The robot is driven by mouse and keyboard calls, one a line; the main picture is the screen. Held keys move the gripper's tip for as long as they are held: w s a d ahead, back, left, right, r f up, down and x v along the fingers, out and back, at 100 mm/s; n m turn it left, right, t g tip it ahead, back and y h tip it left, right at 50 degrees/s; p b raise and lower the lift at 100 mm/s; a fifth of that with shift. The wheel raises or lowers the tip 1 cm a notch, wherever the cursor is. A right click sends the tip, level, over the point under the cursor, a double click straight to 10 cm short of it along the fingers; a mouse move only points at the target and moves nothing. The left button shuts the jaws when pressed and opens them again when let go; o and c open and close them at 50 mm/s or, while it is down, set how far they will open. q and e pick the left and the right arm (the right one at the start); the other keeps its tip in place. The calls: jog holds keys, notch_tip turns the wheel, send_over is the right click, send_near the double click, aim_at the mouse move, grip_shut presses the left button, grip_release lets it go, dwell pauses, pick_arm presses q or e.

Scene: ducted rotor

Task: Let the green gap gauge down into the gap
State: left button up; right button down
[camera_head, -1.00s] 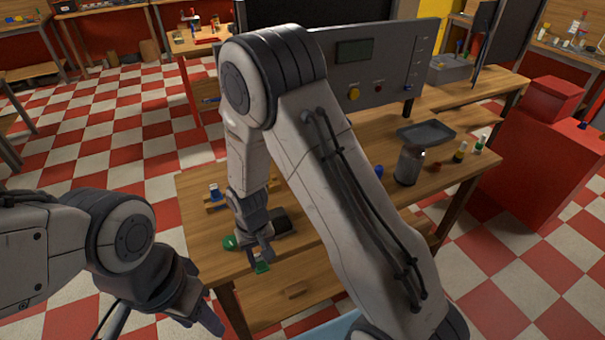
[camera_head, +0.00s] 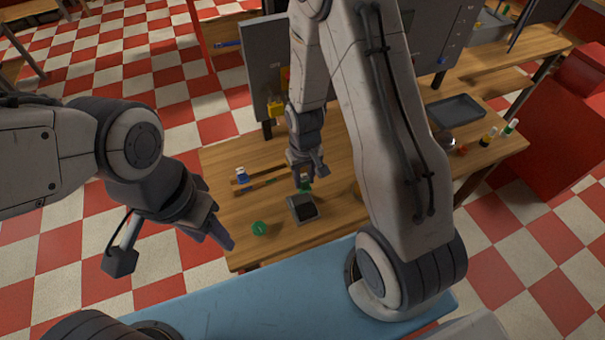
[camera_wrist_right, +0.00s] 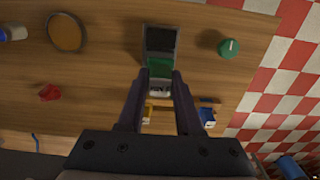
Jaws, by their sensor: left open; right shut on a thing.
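My right gripper (camera_head: 304,182) is shut on the green gap gauge (camera_head: 306,187), above the wooden table. The gauge also shows between the fingertips in the right wrist view (camera_wrist_right: 158,68), where it overlaps the near end of a dark grey open box (camera_wrist_right: 161,40). That box (camera_head: 303,208) lies just in front of the gripper in the head view. I cannot tell whether gauge and box touch, and I cannot make out the gap. My left gripper (camera_head: 222,232) is open and empty, left of the table's front corner.
A round green piece (camera_head: 259,228) lies near the table's front left. A blue-topped item (camera_head: 242,175) stands by a wooden strip behind it. A round brown-faced ring (camera_wrist_right: 66,33) and a red piece (camera_wrist_right: 50,92) are in the wrist view. A grey tray (camera_head: 455,110) is at the right.

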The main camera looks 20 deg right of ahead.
aim_at(305, 192)
jog(key=shift+s, duration=0.15)
jog(key=shift+f, duration=0.3)
jog(key=shift+f+b, duration=2.55)
jog(key=shift+f, duration=0.35)
jog(key=shift+f+b, duration=1)
jog(key=shift+f, duration=0.4)
jog(key=c, duration=0.5)
grip_release()
jog(key=shift+r, duration=0.1)
